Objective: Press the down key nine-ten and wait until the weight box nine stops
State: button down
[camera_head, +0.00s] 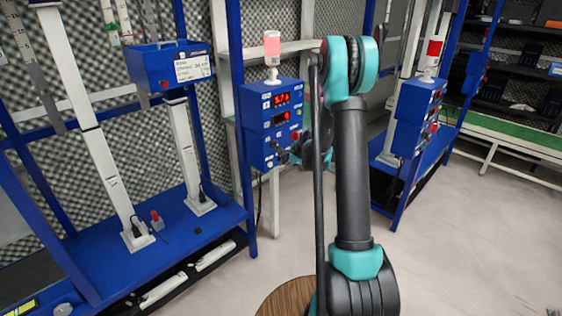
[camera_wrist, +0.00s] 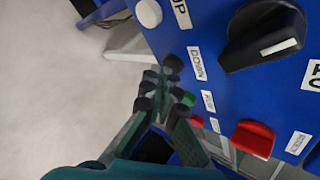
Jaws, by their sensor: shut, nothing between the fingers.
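A blue control box (camera_head: 268,112) with two red-lit displays stands left of my arm in the head view. In the wrist view its panel (camera_wrist: 215,85) shows tilted. A white button (camera_wrist: 148,12) sits by the UP label, and a dark round button (camera_wrist: 173,63) by the DOWN label (camera_wrist: 196,62). My gripper (camera_wrist: 166,88) is shut and empty, its fingertips just below the dark button in the picture; I cannot tell whether they touch it. A blue box (camera_head: 167,66) with a white label sits on a pale column at left; its number is unreadable.
A black knob (camera_wrist: 263,36) and red button (camera_wrist: 252,139) are on the same panel. A red-and-white lamp (camera_head: 272,50) tops the control box. A second blue control box (camera_head: 417,112) stands right of my arm. Pale floor (camera_head: 470,245) is open at right.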

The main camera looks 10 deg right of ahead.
jog(key=shift+s+d, duration=0.4)
jog(key=shift+s, duration=0.1)
jog(key=shift+s+d, duration=0.1)
jog(key=s+d, duration=0.1)
jog(key=s, duration=0.1)
jog(key=s+d, duration=0.1)
jog(key=s, duration=0.1)
jog(key=shift+d, duration=0.4)
jog(key=shift+w, duration=0.1)
dwell(0.3)
jog(key=s+r+n+g+h, duration=0.2)
jog(key=s+n, duration=0.7)
jog(key=s, duration=1)
jog(key=s+a+r+n+g+h, duration=0.1)
jog(key=s+n, duration=0.8)
jog(key=s, duration=1)
jog(key=shift+s+r+n+g+h, duration=0.25)
jog(key=shift+r+n+g+h, duration=0.15)
jog(key=shift+r+g, duration=0.1)
jog(key=shift+a, duration=0.15)
dwell(1.3)
